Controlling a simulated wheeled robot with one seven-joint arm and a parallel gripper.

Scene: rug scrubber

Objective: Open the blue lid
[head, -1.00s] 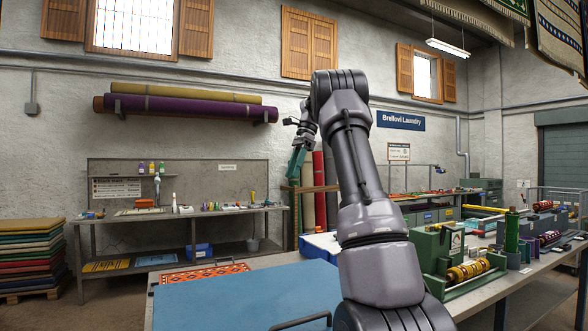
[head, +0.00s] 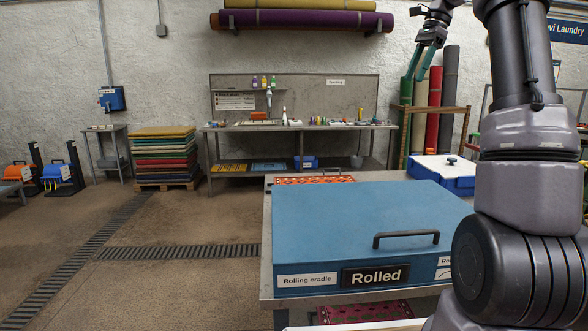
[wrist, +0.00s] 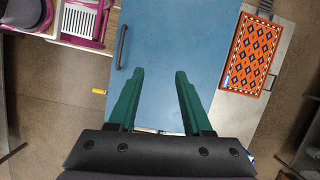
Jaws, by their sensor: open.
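A large blue lid (head: 350,215) lies flat and closed on a box on the table in front of me. Its dark bar handle (head: 406,239) runs along the front edge. The box front carries labels reading "Rolling cradle" and "Rolled". In the wrist view the blue lid (wrist: 185,45) fills the middle, with the handle (wrist: 122,47) at its left edge. My gripper (wrist: 156,72) has two green fingers spread apart with nothing between them, and it appears above the lid. In the head view my gripper (head: 417,62) is raised high at the upper right, clear of the handle.
An orange patterned rug (head: 315,180) lies behind the lid, also at right in the wrist view (wrist: 251,52). A white-and-blue box (head: 445,172) stands at the lid's back right. Stacked rugs (head: 163,155) sit on a pallet. Floor left of the table is clear.

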